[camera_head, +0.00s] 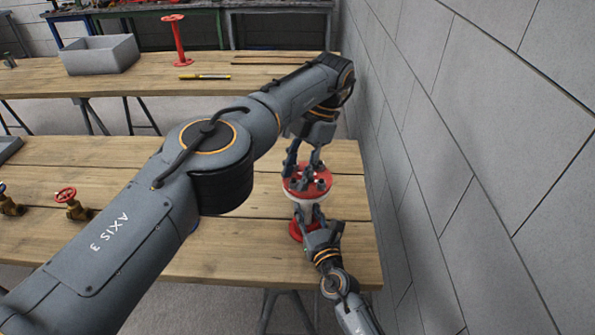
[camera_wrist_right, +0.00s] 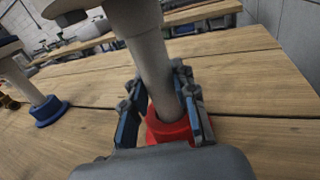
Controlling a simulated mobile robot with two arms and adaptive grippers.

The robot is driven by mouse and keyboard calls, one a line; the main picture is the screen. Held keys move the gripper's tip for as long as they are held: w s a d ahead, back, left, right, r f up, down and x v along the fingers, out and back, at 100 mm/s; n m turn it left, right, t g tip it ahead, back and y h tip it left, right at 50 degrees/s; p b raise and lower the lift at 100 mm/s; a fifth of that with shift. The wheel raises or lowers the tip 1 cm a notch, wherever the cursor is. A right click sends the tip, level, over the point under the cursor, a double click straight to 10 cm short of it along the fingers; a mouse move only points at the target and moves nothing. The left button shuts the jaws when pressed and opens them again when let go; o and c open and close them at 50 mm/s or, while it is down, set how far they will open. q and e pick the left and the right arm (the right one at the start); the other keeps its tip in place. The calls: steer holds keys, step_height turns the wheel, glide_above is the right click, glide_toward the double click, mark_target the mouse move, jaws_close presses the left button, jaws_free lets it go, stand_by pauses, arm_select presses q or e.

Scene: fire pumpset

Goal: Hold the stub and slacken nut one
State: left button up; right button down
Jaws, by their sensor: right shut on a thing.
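The stub stands upright on the near wooden bench, with a red top flange (camera_head: 322,183) carrying several nuts or bolts and a red foot (camera_head: 295,230). The right wrist view shows its grey pipe (camera_wrist_right: 152,65) and red foot (camera_wrist_right: 168,132). My right gripper (camera_head: 318,230) is shut on the stub's pipe low down, its fingers (camera_wrist_right: 160,105) on both sides just above the foot. My left gripper (camera_head: 307,180) reaches down onto the top flange, fingertips among the nuts. I cannot tell which nut it touches or whether it is shut.
A grey wall (camera_head: 480,150) runs close along the right. Two valves, one with a red handwheel (camera_head: 66,194), stand at the left of the near bench. The back bench holds a grey bin (camera_head: 100,55), a red stand (camera_head: 178,45) and a yellow-black tool (camera_head: 205,77).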

arm_select(q)
steer(key=shift+m, duration=0.3)
steer(key=m, duration=0.1)
steer(key=m+t, duration=0.1)
steer(key=m, duration=0.1)
steer(key=m+t+y, duration=0.1)
steer(key=m, duration=0.1)
steer(key=shift+s+d, duration=0.1)
steer(key=shift+s, duration=0.2)
steer(key=m, duration=0.1)
steer(key=m+t, duration=0.1)
steer(key=m, duration=0.3)
steer(key=shift+s+t, duration=0.25)
steer(key=shift+t, duration=0.15)
steer(key=m, duration=0.2)
steer(key=m+t, duration=0.1)
steer(key=m, duration=0.1)
steer(key=m+t+h, duration=0.1)
steer(key=m, duration=0.1)
steer(key=shift+s, duration=0.25)
steer(key=m, duration=0.2)
steer(key=m+t+h, duration=0.1)
steer(key=m, duration=0.1)
steer(key=m+h, duration=0.1)
steer(key=m, duration=0.1)
steer(key=shift+s+a, duration=0.15)
steer(key=shift+a, duration=0.25)
steer(key=v, duration=1.2)
steer(key=shift+s, duration=0.15)
steer(key=shift+f, duration=0.1)
